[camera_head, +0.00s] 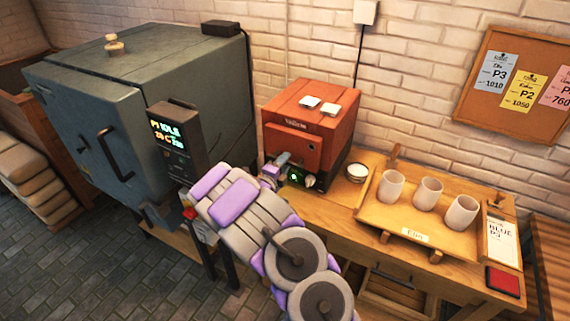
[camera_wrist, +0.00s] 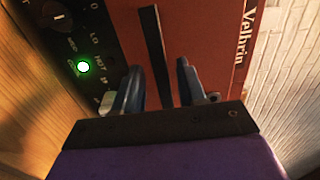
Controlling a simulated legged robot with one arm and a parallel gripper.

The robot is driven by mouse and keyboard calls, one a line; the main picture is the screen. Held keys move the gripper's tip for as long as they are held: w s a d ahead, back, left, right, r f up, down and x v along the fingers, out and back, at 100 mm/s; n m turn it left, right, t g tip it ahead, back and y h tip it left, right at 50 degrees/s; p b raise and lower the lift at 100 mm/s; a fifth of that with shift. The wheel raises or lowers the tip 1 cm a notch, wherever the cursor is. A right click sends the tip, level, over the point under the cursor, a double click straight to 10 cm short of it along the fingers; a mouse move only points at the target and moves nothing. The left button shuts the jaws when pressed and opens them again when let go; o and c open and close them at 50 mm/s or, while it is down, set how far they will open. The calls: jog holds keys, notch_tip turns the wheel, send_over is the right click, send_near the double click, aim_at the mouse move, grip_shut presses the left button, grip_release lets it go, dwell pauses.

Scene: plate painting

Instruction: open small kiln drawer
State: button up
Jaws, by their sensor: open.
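The small red kiln (camera_head: 312,105) labelled Velhrin stands on the wooden bench, with its front panel (camera_head: 292,148) flush or nearly so; I cannot tell any gap. Its red face also fills the middle of the wrist view (camera_wrist: 205,30). A dark bar (camera_wrist: 155,45), which looks like the drawer handle, runs along that face. My gripper (camera_wrist: 160,78) is open, its two fingers on either side of the bar. Contact is not clear. In the head view my gripper (camera_head: 279,163) is at the kiln's lower front, partly covering it.
A control panel (camera_wrist: 84,50) with a green light and knob sits beside the fingers. A big grey-green kiln (camera_head: 150,85) stands left. To the right are a small white bowl (camera_head: 357,172) and a wooden tray (camera_head: 415,220) with three cups (camera_head: 428,192). White tiles (camera_head: 320,106) lie on the red kiln.

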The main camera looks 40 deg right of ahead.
jog(key=shift+w+d, duration=0.15)
jog(key=shift+d, duration=0.25)
jog(key=shift+a, duration=0.1)
grip_shut()
dwell(0.3)
